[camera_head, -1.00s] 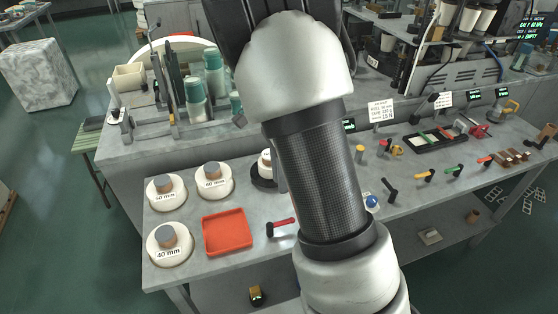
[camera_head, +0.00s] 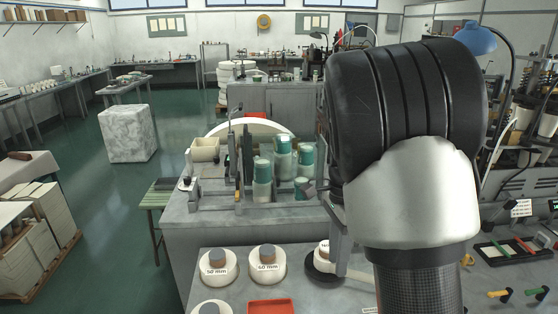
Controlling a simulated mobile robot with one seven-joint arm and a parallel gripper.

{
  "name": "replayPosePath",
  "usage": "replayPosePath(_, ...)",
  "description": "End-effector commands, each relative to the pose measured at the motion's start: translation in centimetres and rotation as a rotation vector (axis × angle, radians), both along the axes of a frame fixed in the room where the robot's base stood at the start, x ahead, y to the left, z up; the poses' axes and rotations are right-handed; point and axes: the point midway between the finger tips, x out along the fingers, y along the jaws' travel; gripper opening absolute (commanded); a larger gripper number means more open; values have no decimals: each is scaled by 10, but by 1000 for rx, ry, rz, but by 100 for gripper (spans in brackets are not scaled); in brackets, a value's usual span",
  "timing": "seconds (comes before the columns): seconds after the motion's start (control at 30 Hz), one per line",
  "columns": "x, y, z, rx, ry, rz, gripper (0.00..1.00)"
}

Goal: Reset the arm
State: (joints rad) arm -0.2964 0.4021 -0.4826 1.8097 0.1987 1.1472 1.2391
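My arm (camera_head: 415,200) fills the right middle of the head view, with its black ribbed joint on top and a white shell and dark woven link below. It covers part of the bench behind it. My gripper cannot be made out in this view, so whether it holds anything does not show.
The grey bench (camera_head: 206,239) carries white round weights marked 50 mm (camera_head: 222,273) and 60 mm (camera_head: 260,275), and a red tray (camera_head: 271,307). Green-and-white cups (camera_head: 262,180) stand behind. A marbled block (camera_head: 128,133) stands on the open green floor at left.

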Motion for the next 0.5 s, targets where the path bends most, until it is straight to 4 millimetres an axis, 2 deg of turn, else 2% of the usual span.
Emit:
replayPosePath(0.03, -7, 3, 17, 29, -36, 58, 30)
replayPosePath(0.17, -35, 13, 59, 97, -158, 304, 30)
replayPosePath(0.3, -74, 24, 99, 106, -308, 624, 30)
replayPosePath(0.5, -131, 34, 136, -21, -484, 1078, 30)
